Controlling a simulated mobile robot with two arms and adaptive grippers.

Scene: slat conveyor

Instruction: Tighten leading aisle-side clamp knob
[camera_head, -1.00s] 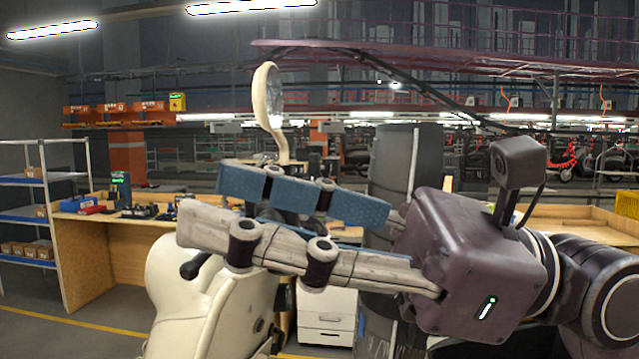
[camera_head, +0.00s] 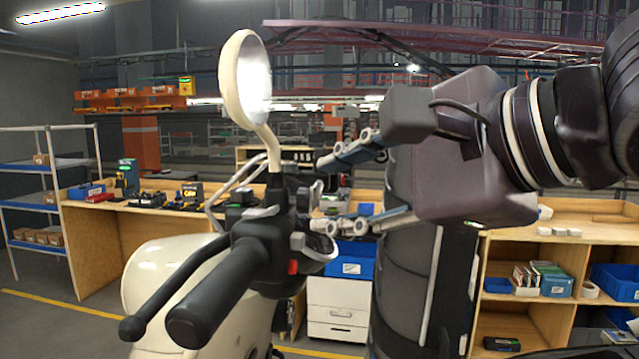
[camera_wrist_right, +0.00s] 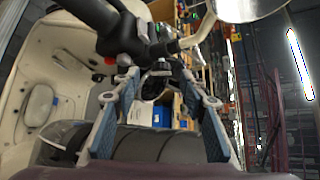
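The cream scooter (camera_head: 165,275) stands in front of me with its black handlebar (camera_head: 225,290) and round mirror (camera_head: 245,80). My right gripper (camera_head: 322,192) comes in from the right with its two fingers apart. The fingertips are above and below a small dark part (camera_head: 314,192) on the handlebar's far right side. I cannot tell whether this part is the clamp knob or whether the fingers touch it. In the right wrist view, my right gripper (camera_wrist_right: 160,78) is open, with a small dark part (camera_wrist_right: 161,67) between the tips. My left gripper is not in view.
A wooden bench (camera_head: 110,235) with tools and blue bins is behind the scooter, and a blue-shelved rack (camera_head: 40,205) stands at the left. A white drawer unit (camera_head: 338,310) is behind the handlebar. Wooden shelves (camera_head: 560,225) are at the right.

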